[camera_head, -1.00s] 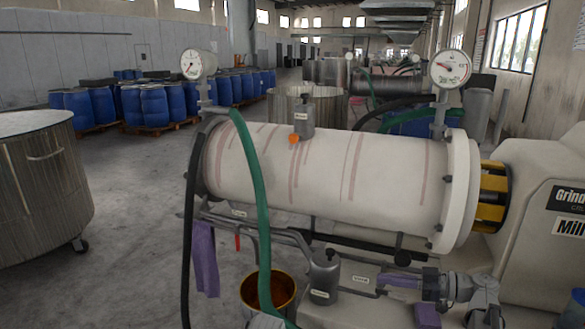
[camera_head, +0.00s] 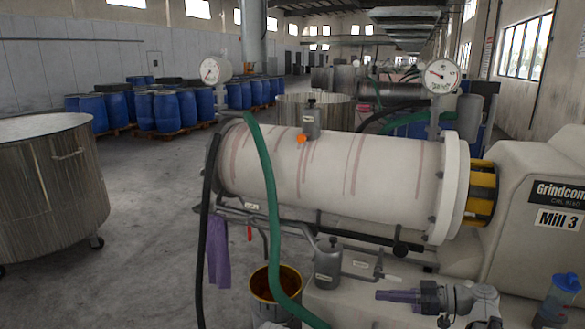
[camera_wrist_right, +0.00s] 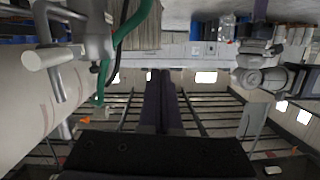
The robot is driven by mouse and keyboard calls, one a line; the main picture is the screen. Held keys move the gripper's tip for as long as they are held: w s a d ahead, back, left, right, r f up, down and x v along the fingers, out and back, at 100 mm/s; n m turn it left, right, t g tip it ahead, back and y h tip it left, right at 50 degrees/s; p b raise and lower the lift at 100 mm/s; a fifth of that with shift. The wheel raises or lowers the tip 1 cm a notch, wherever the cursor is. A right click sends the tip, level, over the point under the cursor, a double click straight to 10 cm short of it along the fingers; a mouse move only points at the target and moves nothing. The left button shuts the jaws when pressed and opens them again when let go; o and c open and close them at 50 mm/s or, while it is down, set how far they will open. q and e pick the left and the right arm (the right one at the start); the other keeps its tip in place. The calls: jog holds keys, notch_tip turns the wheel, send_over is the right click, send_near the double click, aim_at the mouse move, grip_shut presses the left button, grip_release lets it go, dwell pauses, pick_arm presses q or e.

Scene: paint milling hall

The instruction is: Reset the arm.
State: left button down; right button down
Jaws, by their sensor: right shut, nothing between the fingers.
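My right gripper (camera_head: 384,296) is in the lower right of the head view, in front of the mill's base. Its purple fingers point left and are shut, with nothing between them. In the right wrist view, the dark purple fingers (camera_wrist_right: 161,100) lie side by side in the middle. My right arm comes in from the right, below the horizontal mill cylinder (camera_head: 335,180). My left gripper is not in view.
The mill housing (camera_head: 540,222) stands at the right, with a blue-lidded bottle (camera_head: 560,298) beside it. A green hose (camera_head: 270,190), a purple cloth (camera_head: 218,250) and an open bucket (camera_head: 262,288) are at the cylinder's left end. A steel vat (camera_head: 50,195) stands on the left floor.

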jog(key=s+a+f+m+g+h+p, duration=0.2)
jog(key=s+a+f+g+h, duration=0.15)
jog(key=a, duration=0.35)
jog(key=s+a+f+m+g+h+p, duration=0.2)
jog(key=s+a+f+h, duration=0.15)
jog(key=a, duration=0.45)
jog(key=s+a+f+m+h+p, duration=0.1)
jog(key=s+a+m+h+p, duration=0.1)
jog(key=s+m+h+p, duration=0.3)
jog(key=s+h, duration=0.4)
jog(key=shift+s+a, duration=0.3)
jog(key=shift+a, duration=0.05)
jog(key=shift+f, duration=0.1)
